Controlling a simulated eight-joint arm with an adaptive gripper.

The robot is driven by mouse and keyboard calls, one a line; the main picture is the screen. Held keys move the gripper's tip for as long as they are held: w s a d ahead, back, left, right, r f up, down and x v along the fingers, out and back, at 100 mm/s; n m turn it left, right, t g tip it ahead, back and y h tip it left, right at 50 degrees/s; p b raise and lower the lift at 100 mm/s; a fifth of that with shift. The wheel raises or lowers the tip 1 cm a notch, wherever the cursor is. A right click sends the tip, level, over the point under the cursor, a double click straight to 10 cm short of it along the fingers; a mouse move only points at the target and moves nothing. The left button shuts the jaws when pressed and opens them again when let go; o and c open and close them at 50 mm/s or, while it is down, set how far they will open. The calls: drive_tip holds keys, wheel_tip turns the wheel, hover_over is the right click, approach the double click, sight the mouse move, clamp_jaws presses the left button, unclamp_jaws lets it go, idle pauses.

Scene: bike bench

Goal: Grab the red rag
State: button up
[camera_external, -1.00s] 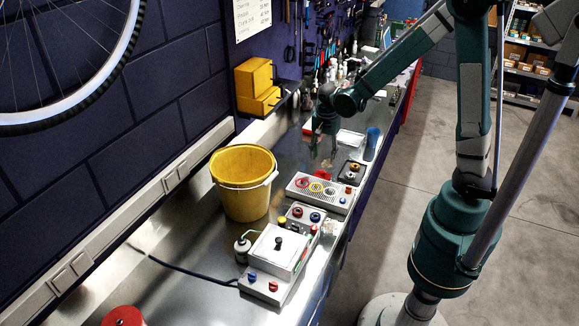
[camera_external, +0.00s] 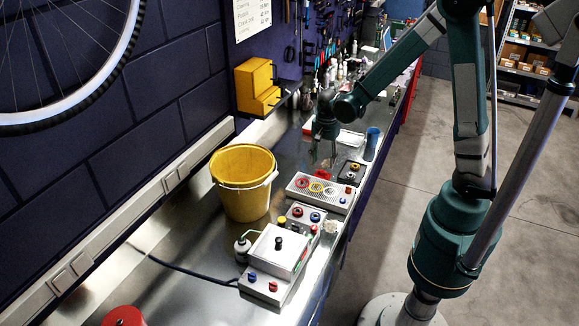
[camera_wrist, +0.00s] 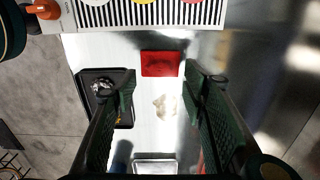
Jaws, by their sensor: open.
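The red rag (camera_wrist: 161,64) lies flat on the metal bench in the wrist view. It looks like a small rectangle, just beyond my fingertips. In the external view the red rag (camera_external: 323,174) is a small red patch next to the striped panel, close to my gripper (camera_external: 322,160). In the wrist view my gripper (camera_wrist: 163,88) is open, its two green fingers wide apart, with nothing held between them. The rag lies ahead of the gap between the fingers; I cannot tell the exact height above it.
A striped panel (camera_wrist: 150,13) with coloured rings borders the rag's far side in the wrist view. A dark tray (camera_wrist: 127,85) lies left, and a pale crumpled piece (camera_wrist: 166,106) lies between the fingers' lines. A yellow bucket (camera_external: 243,200) and a blue cup (camera_external: 371,144) stand on the bench.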

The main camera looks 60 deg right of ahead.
sight(323, 171)
drive_tip(key=shift+f, duration=0.1)
drive_tip(key=shift+f, duration=2.5)
drive_tip(key=shift+c, duration=0.7)
drive_tip(key=c, duration=0.7)
